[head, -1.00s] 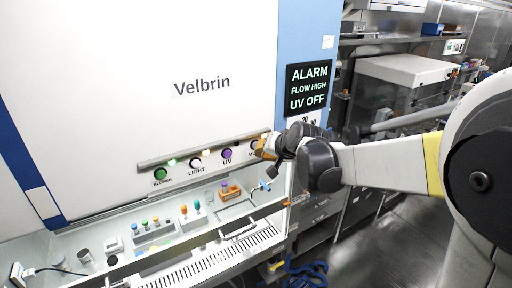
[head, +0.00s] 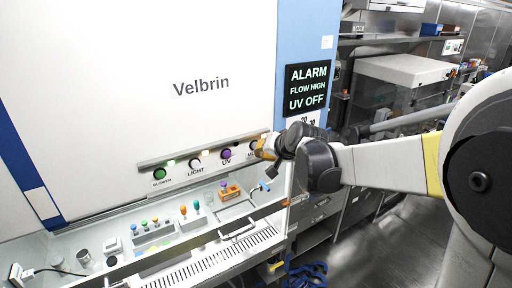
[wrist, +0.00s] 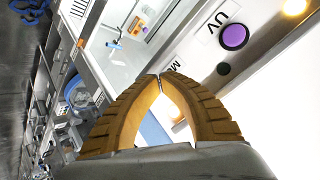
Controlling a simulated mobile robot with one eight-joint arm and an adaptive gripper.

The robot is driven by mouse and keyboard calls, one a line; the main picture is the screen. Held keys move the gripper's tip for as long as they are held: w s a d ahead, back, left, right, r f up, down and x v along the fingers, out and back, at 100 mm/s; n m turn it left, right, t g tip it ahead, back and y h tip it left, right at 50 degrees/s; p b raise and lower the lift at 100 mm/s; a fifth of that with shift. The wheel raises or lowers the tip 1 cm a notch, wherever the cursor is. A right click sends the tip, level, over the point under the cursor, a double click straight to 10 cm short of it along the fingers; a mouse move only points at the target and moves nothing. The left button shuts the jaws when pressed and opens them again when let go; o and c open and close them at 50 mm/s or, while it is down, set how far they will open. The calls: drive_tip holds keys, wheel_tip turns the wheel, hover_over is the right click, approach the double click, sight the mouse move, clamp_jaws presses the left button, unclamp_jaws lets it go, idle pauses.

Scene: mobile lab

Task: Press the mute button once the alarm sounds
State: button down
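The display (head: 307,87) on the cabinet's blue post reads ALARM, FLOW HIGH and UV OFF. The dark mute button (head: 254,144) is at the right end of the button row in the head view, partly covered by my gripper (head: 262,150). In the wrist view the tips of my gripper (wrist: 160,77) meet with nothing between them. A label starting with M (wrist: 174,66) shows just past the fingertips; the mute button itself seems hidden behind a finger there. The fingers are close to the panel; I cannot tell whether they touch the button.
A metal bar handle (head: 237,232) lies at the front.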

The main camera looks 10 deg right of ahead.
drive_tip(key=shift+w, duration=0.1)
drive_tip(key=shift+w+a, duration=0.15)
drive_tip(key=shift+w, duration=0.2)
drive_tip(key=shift+w+a+b, duration=0.15)
drive_tip(key=shift+w+b, duration=0.2)
drive_tip(key=shift+w, duration=0.15)
idle(0.9)
drive_tip(key=shift+s, duration=0.15)
drive_tip(key=shift+s+d, duration=0.3)
drive_tip(key=shift+s, duration=0.5)
drive_tip(key=shift+s+d, duration=0.25)
drive_tip(key=shift+s, duration=0.55)
drive_tip(key=shift+s+d, duration=0.3)
drive_tip(key=shift+s, duration=0.45)
drive_tip(key=shift+s+d, duration=0.25)
drive_tip(key=shift+s, duration=0.55)
